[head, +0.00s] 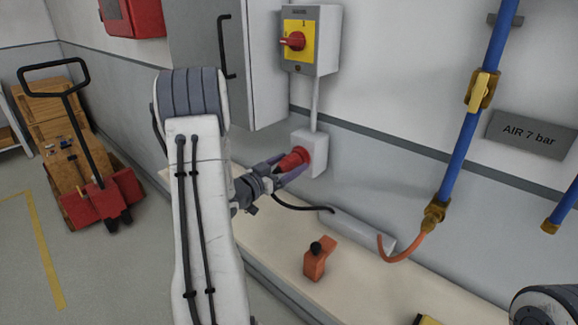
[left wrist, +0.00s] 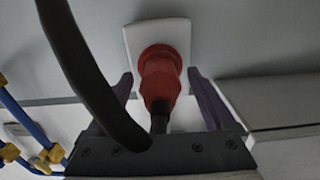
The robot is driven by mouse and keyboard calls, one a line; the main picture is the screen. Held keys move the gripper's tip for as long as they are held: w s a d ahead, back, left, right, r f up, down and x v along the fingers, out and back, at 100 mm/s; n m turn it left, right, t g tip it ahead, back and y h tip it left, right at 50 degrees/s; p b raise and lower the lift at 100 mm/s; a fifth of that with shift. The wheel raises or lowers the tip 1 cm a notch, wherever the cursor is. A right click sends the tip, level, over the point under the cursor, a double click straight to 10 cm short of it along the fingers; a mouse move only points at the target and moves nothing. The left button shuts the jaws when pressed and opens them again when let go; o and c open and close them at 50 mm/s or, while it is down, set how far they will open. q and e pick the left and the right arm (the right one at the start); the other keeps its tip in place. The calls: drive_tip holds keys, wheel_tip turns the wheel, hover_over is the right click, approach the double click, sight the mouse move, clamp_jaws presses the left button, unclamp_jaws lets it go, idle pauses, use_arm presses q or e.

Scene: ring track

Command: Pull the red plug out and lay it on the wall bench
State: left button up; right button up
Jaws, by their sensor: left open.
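The red plug (head: 293,159) sits in the white wall socket box (head: 314,150) above the bench. It also shows in the left wrist view (left wrist: 160,82), with its dark cable end toward me. My left gripper (head: 286,170) is open, with its purple fingers on either side of the plug; in the left wrist view the fingers (left wrist: 163,95) stand apart from the plug, with gaps. The wall bench (head: 290,236) is a long pale top below the socket. The right gripper is not in view.
A black cable runs to a grey box (head: 358,230) on the bench. An orange object with a black knob (head: 318,260) stands near the bench front. A blue air pipe (head: 465,130) is right.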

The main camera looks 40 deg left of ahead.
sight(279, 170)
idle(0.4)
use_arm(q)
clamp_jaws()
drive_tip(key=shift+s+a, duration=0.15)
drive_tip(key=shift+s, duration=1.35)
drive_tip(key=shift+s+a, duration=0.1)
drive_tip(key=shift+s, duration=1.4)
